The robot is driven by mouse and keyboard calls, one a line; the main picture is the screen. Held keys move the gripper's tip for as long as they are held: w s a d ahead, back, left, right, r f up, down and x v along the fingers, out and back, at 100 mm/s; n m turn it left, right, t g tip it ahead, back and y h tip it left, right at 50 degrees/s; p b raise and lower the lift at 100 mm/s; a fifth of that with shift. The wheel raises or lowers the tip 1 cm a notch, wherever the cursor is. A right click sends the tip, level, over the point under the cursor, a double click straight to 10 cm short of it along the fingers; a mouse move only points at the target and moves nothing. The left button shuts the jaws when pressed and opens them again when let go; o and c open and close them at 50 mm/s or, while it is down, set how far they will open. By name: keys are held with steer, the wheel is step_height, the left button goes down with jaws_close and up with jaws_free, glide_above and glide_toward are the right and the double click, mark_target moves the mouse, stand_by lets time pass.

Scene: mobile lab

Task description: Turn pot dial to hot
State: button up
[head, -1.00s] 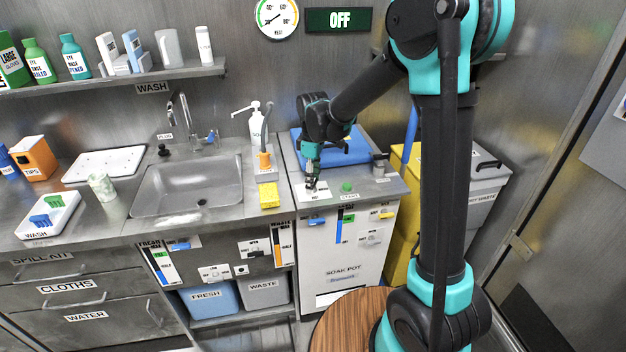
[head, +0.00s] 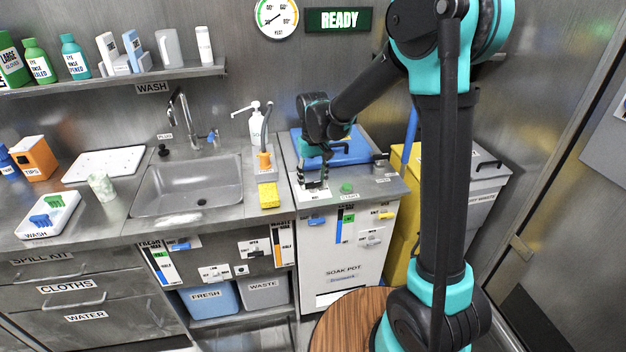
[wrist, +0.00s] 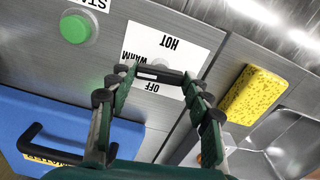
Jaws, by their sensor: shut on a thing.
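The soak pot (head: 345,262) is a white-fronted unit at the right end of the counter. Its dial (wrist: 160,75) is a dark bar on a white label plate (wrist: 190,40) marked OFF, WARM and HOT, upside down in the wrist view. My gripper (wrist: 155,78) has its fingers at the two ends of the dial and is shut on it. In the head view my gripper (head: 313,182) is low over the pot's top, hiding most of the dial. Which mark the dial points at cannot be told.
A green button (wrist: 76,28) sits beside the label plate. The pot's blue lid (wrist: 55,130) with its black handle is close by. A yellow sponge (wrist: 253,95) lies near the sink (head: 188,185). A wall sign (head: 338,20) reads READY.

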mark_target(313, 183)
steer(key=m, duration=0.4)
steer(key=shift+m, duration=0.3)
steer(key=m, duration=1.4)
steer(key=shift+m, duration=0.3)
steer(key=o, duration=1.2)
steer(key=shift+c, duration=0.2)
steer(key=shift+r, duration=0.1)
step_height(313, 183, up, 12)
